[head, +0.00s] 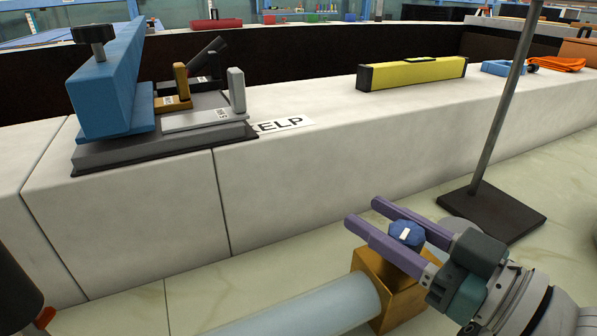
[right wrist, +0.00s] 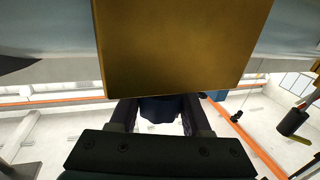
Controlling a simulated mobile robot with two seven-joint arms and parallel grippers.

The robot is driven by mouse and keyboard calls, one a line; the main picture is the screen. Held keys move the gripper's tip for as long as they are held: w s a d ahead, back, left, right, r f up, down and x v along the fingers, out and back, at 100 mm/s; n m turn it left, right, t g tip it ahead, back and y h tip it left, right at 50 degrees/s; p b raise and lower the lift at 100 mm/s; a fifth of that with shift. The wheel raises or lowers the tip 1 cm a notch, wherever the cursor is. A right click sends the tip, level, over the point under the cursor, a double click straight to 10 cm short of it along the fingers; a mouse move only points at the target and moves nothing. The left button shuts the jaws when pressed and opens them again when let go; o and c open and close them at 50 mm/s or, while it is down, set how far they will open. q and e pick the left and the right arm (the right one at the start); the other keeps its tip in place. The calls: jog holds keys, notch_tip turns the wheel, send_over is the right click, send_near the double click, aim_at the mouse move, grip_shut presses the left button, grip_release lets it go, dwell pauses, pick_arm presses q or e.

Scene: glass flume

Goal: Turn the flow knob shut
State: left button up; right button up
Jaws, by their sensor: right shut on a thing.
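The flow knob (head: 407,233) is a dark blue knob with a white mark on top. It sits above a brass valve block (head: 385,290) on a pale pipe (head: 310,310) in the lower middle of the head view. My right gripper (head: 368,215) has its purple fingers on either side of the knob and is shut on it. In the right wrist view the brass block (right wrist: 180,45) fills the top middle, and the dark fingers (right wrist: 158,112) with the knob between them show below it, in shadow.
A white stone ledge (head: 330,160) runs behind the valve. A stand with a dark base (head: 490,212) and upright rod is right of the gripper.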

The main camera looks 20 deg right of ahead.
pick_arm(q)
jog(key=shift+a, duration=0.1)
pick_arm(e)
grip_shut()
